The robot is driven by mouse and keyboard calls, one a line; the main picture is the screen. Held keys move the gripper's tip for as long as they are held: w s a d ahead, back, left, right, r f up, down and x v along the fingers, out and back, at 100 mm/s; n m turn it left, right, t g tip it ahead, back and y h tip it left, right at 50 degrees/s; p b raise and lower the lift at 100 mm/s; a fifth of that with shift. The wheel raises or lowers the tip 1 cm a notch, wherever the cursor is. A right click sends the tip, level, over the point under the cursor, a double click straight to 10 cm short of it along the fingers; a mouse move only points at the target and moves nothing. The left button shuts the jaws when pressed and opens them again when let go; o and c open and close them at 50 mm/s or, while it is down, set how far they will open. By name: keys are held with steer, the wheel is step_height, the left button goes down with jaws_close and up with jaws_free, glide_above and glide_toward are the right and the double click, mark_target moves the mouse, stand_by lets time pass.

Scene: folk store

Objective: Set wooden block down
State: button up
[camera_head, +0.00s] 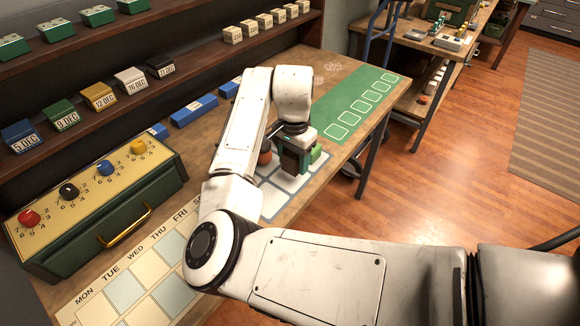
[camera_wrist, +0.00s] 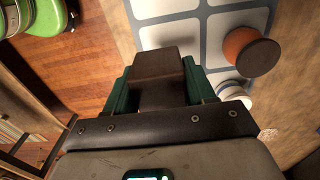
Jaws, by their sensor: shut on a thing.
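The wooden block (camera_wrist: 160,66) is brown and sits between the two green fingers of my gripper (camera_wrist: 160,85) in the wrist view. My gripper is shut on it. In the head view, my gripper (camera_head: 299,158) points down at the mat with white squares and grey lines (camera_head: 283,186), which also shows in the wrist view (camera_wrist: 165,38).
A round orange piece with a brown top (camera_wrist: 252,53) and a white-and-blue round piece (camera_wrist: 233,92) stand beside my gripper. A green mat with outlined squares (camera_head: 345,112) lies beyond. A green cabinet with coloured knobs (camera_head: 95,205) stands left. Shelves line the back.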

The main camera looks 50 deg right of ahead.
mark_target(290, 177)
steer(key=shift+w+d+f, duration=0.2)
steer(key=shift+w+f, duration=0.2)
steer(key=shift+f, duration=0.15)
steer(key=shift+w+d+f, duration=0.15)
steer(key=shift+w+f, duration=0.25)
steer(key=shift+f, duration=0.15)
steer(key=shift+w+f, duration=0.1)
steer(key=shift+f, duration=1.5)
steer(key=shift+f, duration=0.1)
steer(key=o, duration=1.1)
steer(key=shift+c, duration=0.2)
step_height(290, 177, up, 12)
steer(key=shift+r+b, duration=0.1)
steer(key=shift+b, duration=0.2)
steer(key=s+d+f+n+t+h, duration=0.1)
steer(key=s+d+f+n+h, duration=0.5)
steer(key=s, duration=0.4)
steer(key=s+a+f+n+y, duration=0.3)
steer(key=s+a+f+n, duration=0.2)
steer(key=a, duration=0.5)
steer(key=s+a+f+n+y, duration=0.2)
steer(key=s+a+f+n, duration=0.4)
steer(key=s+a+f, duration=0.3)
steer(key=shift+s+a+y, duration=0.4)
steer(key=shift+s+a, duration=0.65)
steer(key=shift+s, duration=0.2)
